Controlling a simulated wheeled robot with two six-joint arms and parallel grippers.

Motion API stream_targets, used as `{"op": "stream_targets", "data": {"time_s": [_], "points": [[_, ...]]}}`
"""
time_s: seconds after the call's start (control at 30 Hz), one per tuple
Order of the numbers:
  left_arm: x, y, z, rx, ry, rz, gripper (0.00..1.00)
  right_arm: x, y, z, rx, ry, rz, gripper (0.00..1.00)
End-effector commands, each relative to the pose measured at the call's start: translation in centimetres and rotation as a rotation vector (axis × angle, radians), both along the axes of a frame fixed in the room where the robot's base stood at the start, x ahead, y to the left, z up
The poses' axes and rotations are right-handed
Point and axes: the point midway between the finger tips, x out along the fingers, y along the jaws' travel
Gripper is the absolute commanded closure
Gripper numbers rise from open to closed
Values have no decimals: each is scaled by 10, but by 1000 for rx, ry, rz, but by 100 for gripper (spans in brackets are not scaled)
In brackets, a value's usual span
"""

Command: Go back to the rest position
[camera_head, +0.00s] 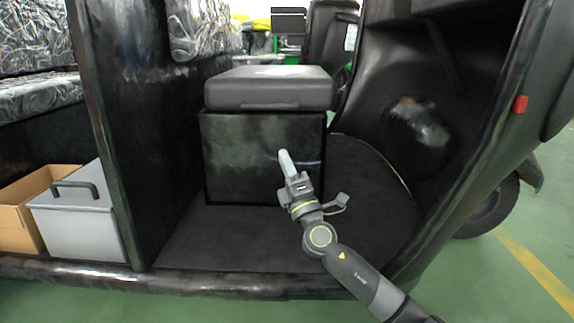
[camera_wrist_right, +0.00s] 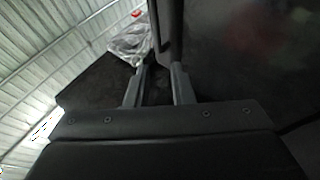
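My right gripper (camera_head: 286,165) reaches up from the lower right in the head view, in front of the black box under the rickshaw's seat. The grey seat cushion (camera_head: 268,88) lies flat on top of that box (camera_head: 245,160), above my fingertips. In the right wrist view, the two fingers (camera_wrist_right: 159,72) stand apart with nothing clearly held between them. A dark vertical edge rises beyond the fingertips there; I cannot tell whether they touch it. My left gripper is not in view.
The rickshaw floor (camera_head: 240,243) is bare around the seat box. A black partition (camera_head: 128,130) stands left of it. Beyond it sit a grey case (camera_head: 80,222) with a handle and an open cardboard box (camera_head: 22,213). A dark front panel (camera_head: 425,130) curves at the right.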

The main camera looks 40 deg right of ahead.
Motion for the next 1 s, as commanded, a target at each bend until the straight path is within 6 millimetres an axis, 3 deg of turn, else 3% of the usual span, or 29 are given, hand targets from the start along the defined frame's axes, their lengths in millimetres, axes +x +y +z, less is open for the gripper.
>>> {"op": "stream_targets", "data": {"time_s": [0.73,0.87,1.0], "points": [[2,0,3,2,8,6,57,-5,5,-2,11,9,20,79],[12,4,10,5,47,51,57,-9,32,-4,77,63,146,79],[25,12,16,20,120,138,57,-29,88,-2,216,141,413,79]]}}
